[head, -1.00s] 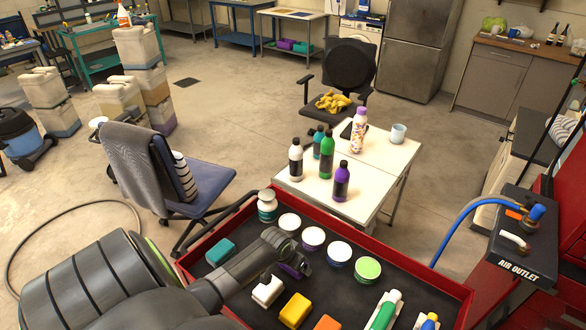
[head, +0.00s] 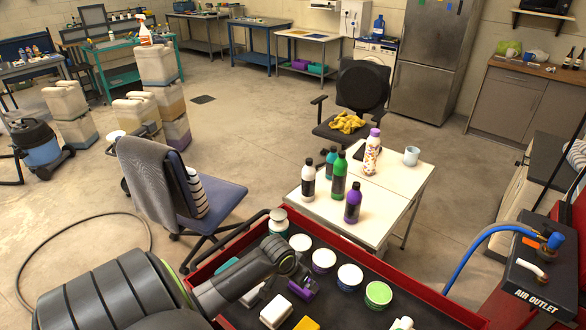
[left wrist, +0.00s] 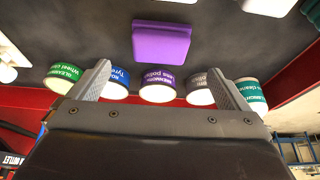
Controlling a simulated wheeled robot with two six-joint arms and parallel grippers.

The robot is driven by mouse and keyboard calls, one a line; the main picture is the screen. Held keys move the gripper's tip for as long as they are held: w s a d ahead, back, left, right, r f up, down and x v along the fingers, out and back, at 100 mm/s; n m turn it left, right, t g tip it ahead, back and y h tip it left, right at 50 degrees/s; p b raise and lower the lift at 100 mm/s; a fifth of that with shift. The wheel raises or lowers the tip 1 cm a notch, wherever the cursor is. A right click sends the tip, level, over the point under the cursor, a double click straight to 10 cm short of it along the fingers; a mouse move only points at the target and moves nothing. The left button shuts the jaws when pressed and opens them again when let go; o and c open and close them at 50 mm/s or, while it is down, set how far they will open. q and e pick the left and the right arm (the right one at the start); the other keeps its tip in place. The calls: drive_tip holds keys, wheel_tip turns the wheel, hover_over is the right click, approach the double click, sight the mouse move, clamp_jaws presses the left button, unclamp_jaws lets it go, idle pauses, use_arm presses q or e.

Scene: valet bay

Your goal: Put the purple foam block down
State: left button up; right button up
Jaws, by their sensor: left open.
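The purple foam block (head: 302,290) lies on the dark floor of the red-rimmed tray (head: 404,290), just below my left gripper (head: 292,264) in the head view. In the left wrist view the block (left wrist: 162,42) lies flat on the dark surface, beyond the fingertips and apart from them. The two fingers of my left gripper (left wrist: 162,82) are spread wide with nothing held between them. My right gripper is not in view.
Several lidded tubs stand in a row beside the block, among them a purple-labelled one (head: 322,260) and a green-lidded one (head: 378,294). A white block (head: 275,312) and a teal block (head: 228,264) lie nearby. A white table (head: 400,200) with bottles stands beyond.

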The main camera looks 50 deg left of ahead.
use_arm(q)
drive_tip(key=shift+v, duration=2.2)
